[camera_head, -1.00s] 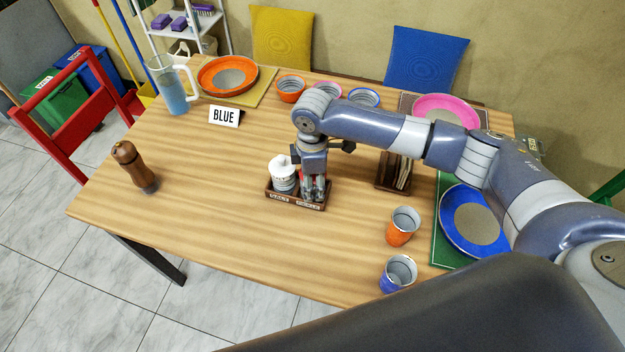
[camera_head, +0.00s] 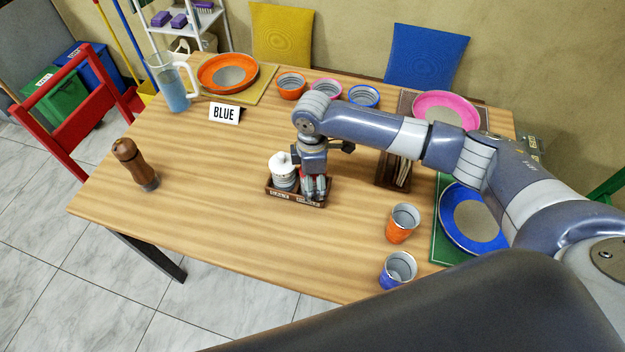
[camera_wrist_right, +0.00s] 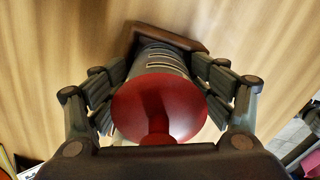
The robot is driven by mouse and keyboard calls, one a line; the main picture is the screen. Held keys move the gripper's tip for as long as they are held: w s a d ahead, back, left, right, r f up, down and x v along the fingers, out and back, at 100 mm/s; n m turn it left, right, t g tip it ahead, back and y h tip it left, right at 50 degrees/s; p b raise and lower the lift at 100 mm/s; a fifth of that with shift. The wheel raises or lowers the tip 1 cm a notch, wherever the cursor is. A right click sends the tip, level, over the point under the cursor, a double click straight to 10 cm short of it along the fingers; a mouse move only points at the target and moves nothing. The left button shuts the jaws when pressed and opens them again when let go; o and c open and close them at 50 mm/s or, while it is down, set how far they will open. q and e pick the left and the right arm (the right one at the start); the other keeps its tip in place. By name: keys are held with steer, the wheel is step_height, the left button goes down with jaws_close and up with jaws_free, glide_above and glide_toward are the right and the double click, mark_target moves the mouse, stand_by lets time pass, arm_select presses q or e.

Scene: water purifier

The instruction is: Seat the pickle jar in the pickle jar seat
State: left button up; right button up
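The pickle jar, with a red domed lid (camera_wrist_right: 160,108) and a dark body, is between the fingers of my right gripper (camera_head: 315,188). In the right wrist view the fingers (camera_wrist_right: 163,85) close on it from both sides. The small brown wooden caddy (camera_head: 296,202) stands on the table with two labelled places on its front. The jar is upright at the caddy's right-hand place, which is the pickle jar seat; my fingers hide whether its base touches the bottom. A white pot (camera_head: 283,175) stands in the left-hand place. My left gripper is not in view.
A brown wooden holder (camera_head: 393,172) stands just right of the caddy, under my arm. An orange cup (camera_head: 402,222) and a blue cup (camera_head: 397,270) stand at the front right. A brown mill (camera_head: 135,165) stands far left. The table left of the caddy is clear.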

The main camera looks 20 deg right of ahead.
steer(key=shift+s+f, duration=0.1)
steer(key=shift+s, duration=0.05)
step_height(320, 180, up, 14)
steer(key=shift+f, duration=0.25)
steer(key=shift+f, duration=0.1)
stand_by(0.5)
